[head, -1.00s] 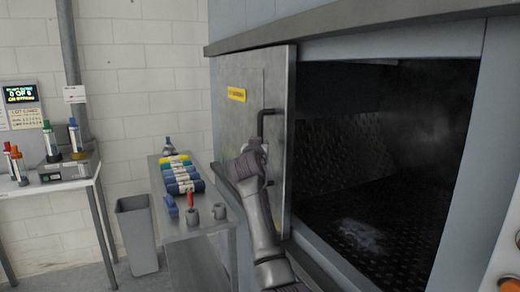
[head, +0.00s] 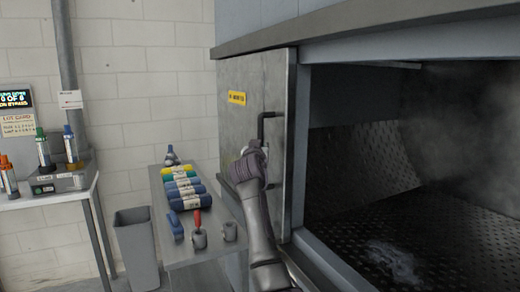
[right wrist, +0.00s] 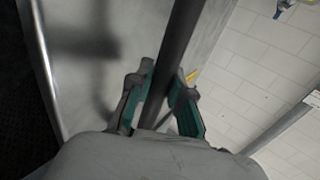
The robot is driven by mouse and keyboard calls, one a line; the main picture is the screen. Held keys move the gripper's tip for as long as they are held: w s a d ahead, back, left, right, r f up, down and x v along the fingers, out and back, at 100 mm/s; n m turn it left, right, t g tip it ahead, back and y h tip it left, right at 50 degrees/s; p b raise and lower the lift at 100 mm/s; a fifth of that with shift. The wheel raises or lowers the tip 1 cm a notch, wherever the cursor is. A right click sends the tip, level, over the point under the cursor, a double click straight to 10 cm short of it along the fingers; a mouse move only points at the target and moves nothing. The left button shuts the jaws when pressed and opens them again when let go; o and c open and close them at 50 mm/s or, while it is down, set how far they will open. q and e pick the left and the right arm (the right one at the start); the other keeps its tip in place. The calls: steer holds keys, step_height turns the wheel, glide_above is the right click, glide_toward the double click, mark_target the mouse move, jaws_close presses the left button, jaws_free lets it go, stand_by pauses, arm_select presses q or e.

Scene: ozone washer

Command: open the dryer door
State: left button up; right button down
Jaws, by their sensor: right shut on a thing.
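The dryer door (head: 240,125) is a grey metal panel with a yellow label, standing left of the wide dark dryer opening (head: 400,165). Its black bar handle (head: 265,122) is near the panel's right edge. My right gripper (head: 256,150) is at the lower part of this handle. In the right wrist view, my right gripper (right wrist: 163,75) has its green-padded fingers on both sides of the dark handle bar (right wrist: 184,35), shut on it. The gripper hides the handle's lower end in the head view. My left gripper is not in view.
A steel side table (head: 222,252) with rolled coloured bundles (head: 182,185) stands left of the door. A grey bin (head: 136,245) is beside it. A white table (head: 80,185) with bottles is at far left. The chamber has a perforated floor and haze inside.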

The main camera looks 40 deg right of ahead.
steer(key=c, duration=1.1)
jaws_free()
steer(key=shift+o, duration=0.2)
steer(key=shift+a, duration=0.1)
steer(key=v, duration=1.2)
steer(key=shift+f, duration=0.1)
